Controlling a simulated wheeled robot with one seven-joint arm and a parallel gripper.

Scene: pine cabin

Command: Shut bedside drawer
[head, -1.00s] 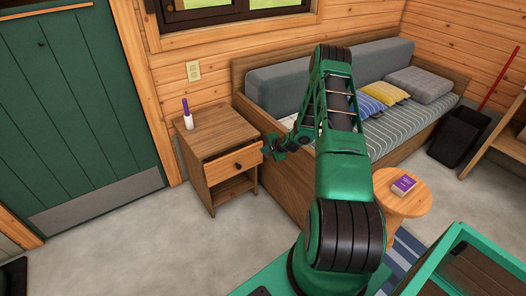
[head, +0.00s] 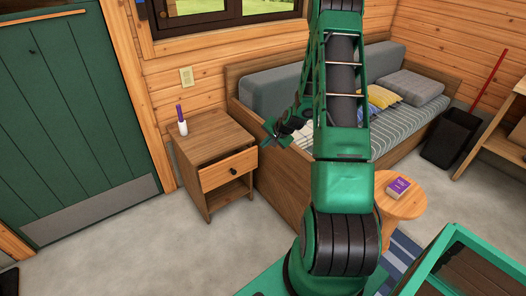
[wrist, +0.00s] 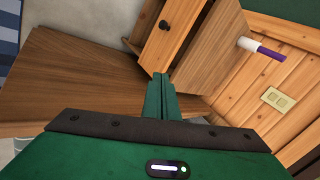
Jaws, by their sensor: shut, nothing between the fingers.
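The bedside cabinet (head: 213,137) is a wooden nightstand with an open shelf below its drawer. The drawer (head: 228,169) has a dark round knob and sticks out a little, with a dark gap along its top edge. In the wrist view the drawer front (wrist: 158,38) and knob are upper centre, beside the cabinet top (wrist: 207,50). My gripper (head: 269,131) is at the cabinet's right front corner, near the bed. In the wrist view its fingers (wrist: 160,82) are shut and empty, pointing towards the drawer's end; I cannot tell whether they touch it.
A white and purple bottle (head: 182,121) stands on the cabinet. The bed (head: 279,184) with its wooden side is close on the right of the cabinet. A round stool (head: 400,205) with a purple book is further right. Floor in front of the cabinet is clear.

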